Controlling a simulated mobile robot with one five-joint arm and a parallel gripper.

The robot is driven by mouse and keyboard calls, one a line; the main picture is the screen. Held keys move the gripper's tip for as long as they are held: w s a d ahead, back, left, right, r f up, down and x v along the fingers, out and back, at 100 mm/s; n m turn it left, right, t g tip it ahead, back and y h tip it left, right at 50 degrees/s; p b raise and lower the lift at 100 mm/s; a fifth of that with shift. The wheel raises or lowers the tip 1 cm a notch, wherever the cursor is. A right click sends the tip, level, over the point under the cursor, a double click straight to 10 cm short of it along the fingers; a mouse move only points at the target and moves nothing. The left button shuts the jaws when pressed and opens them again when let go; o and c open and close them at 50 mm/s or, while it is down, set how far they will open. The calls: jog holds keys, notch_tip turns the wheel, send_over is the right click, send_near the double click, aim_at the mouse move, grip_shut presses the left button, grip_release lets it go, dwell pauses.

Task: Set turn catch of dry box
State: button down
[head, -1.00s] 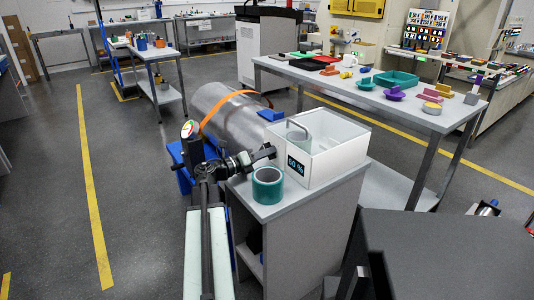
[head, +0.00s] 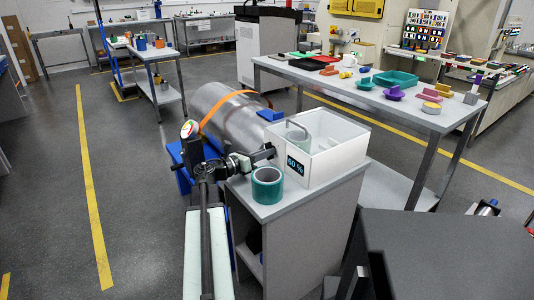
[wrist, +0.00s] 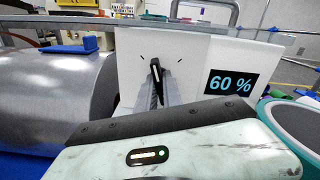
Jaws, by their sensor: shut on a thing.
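The dry box (head: 318,150) is a white, open-topped box on a small grey cabinet, with a dark display reading 60 % in the wrist view (wrist: 231,82). Its turn catch (wrist: 156,69) is a small dark lever on the white front face, left of the display. It stands close to upright, tilted slightly, between short dark tick marks. My gripper (head: 268,153) is at the box's front left. In the wrist view my gripper (wrist: 158,90) is shut on the catch; its fingers hide the catch's lower part. The catch is hidden in the head view.
A teal tape roll (head: 267,186) stands on the cabinet top (head: 300,199), close to my gripper's right. A large metal cylinder (head: 222,112) with an orange strap lies behind my arm. A long grey table (head: 330,87) with several coloured parts stands behind the box.

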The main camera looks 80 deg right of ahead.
jog(key=m, duration=0.6)
jog(key=shift+m, duration=0.3)
jog(key=m, duration=0.6)
jog(key=shift+w, duration=0.1)
dwell(0.3)
jog(key=c, duration=1.5)
grip_release()
jog(key=v, duration=0.8)
